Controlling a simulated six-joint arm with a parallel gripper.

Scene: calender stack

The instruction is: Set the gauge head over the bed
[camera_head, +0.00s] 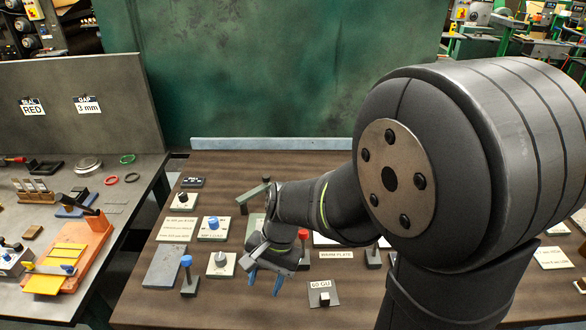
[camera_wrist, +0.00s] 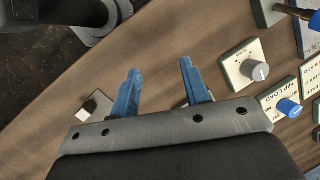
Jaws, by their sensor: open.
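My gripper (camera_head: 264,285) is open and empty above the front part of the brown table in the head view. Its two blue fingers point down and stand apart in the wrist view (camera_wrist: 158,72). A dark plate with a small pale block (camera_head: 324,299) lies to its right, with a label that seems to read "65 GU". This block also shows left of the fingers in the wrist view (camera_wrist: 92,108). A grey-green bar (camera_head: 254,191) stands behind my gripper, partly hidden by my arm. I cannot tell which part is the gauge head or which is the bed.
A grey-knob plate (camera_head: 221,263), a blue-topped post (camera_head: 187,275) and a NIP LOAD plate (camera_head: 213,230) stand left of my gripper. A red-topped post (camera_head: 304,242) stands behind it. A flat grey slab (camera_head: 163,266) lies farther left. Bare table lies in front.

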